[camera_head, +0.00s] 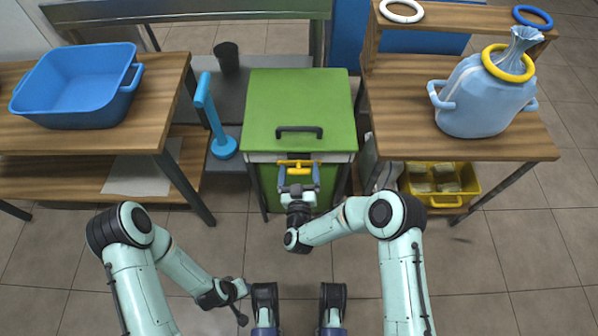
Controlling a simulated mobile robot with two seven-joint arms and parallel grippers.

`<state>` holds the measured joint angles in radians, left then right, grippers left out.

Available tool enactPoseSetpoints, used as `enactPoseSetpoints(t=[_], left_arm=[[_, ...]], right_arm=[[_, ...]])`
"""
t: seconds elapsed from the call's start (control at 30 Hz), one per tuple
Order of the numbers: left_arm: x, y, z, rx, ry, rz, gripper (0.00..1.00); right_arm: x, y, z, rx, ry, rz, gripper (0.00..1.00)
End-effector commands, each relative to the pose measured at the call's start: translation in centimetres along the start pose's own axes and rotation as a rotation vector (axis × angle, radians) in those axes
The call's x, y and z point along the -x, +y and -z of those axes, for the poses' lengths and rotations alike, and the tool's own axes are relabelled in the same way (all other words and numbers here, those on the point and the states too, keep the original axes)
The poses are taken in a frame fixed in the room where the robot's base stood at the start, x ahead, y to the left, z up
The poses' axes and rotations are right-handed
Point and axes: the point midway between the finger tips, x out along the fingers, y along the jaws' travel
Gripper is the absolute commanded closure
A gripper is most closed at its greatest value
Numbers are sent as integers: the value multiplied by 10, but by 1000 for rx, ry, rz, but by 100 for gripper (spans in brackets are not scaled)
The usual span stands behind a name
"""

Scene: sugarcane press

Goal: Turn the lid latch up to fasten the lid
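The green press box (265,185) stands in the middle, its green lid (300,95) lying closed on top with a black handle (299,130). The yellow lid latch (296,163) is on the front, just below the lid's front edge. My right gripper (299,178) is at the latch, pointing at the box front. Its two fingers are spread apart, one on each side of the latch's lower part; I cannot tell whether they touch it. The gripper hides part of the box front. My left gripper (240,306) is low over the floor, away from the box; its fingers are too small to read.
A wooden table with a blue tub (78,85) is at left, beside a blue stand (213,120) and dark cup (228,57). A wooden table at right holds a tied blue bag (487,98) with a yellow ring. A yellow crate (440,183) sits below. Floor in front is clear.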

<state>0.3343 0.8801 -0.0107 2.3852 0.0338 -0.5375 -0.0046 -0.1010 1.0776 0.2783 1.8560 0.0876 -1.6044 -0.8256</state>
Motion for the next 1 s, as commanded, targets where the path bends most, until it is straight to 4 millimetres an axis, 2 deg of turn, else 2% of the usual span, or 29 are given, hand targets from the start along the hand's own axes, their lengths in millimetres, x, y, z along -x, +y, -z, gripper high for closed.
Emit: enactPoseSetpoints(t=[0.37,1.0], left_arm=[[1,2,2,-2,6,-3,56],[3,4,5,-4,15,-7,56]], right_arm=[[1,0,-1,-112,-2,1,36],[1,-1,-3,-689,-6,1,36]])
